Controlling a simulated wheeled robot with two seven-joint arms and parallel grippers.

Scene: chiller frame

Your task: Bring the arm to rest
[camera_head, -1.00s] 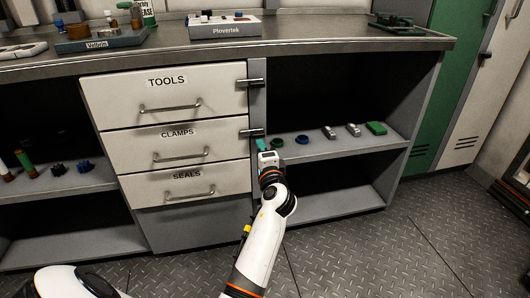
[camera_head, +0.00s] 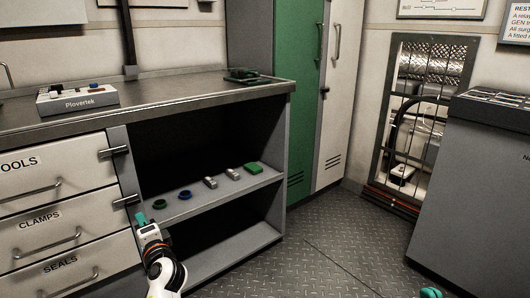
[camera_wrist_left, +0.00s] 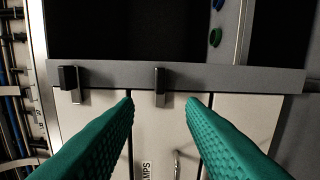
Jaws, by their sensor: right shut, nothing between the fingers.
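My left gripper (camera_head: 142,218) is in front of the cabinet post, close to the lower latch and the left end of the open shelf. In the left wrist view its two teal fingers (camera_wrist_left: 160,102) are spread apart with nothing between them. Drawer fronts and two dark latches show beyond the fingers. Only a teal tip of my right gripper (camera_head: 430,292) shows at the bottom edge of the head view; it is shut and the rest of that arm is out of frame.
The cabinet shelf (camera_head: 215,206) holds a green ring (camera_head: 159,204), a blue ring (camera_head: 185,194), two small grey pieces and a green block (camera_head: 253,168). The Plovertek box (camera_head: 78,98) stands on the worktop. A grey cabinet (camera_head: 475,200) stands at right. The floor between is clear.

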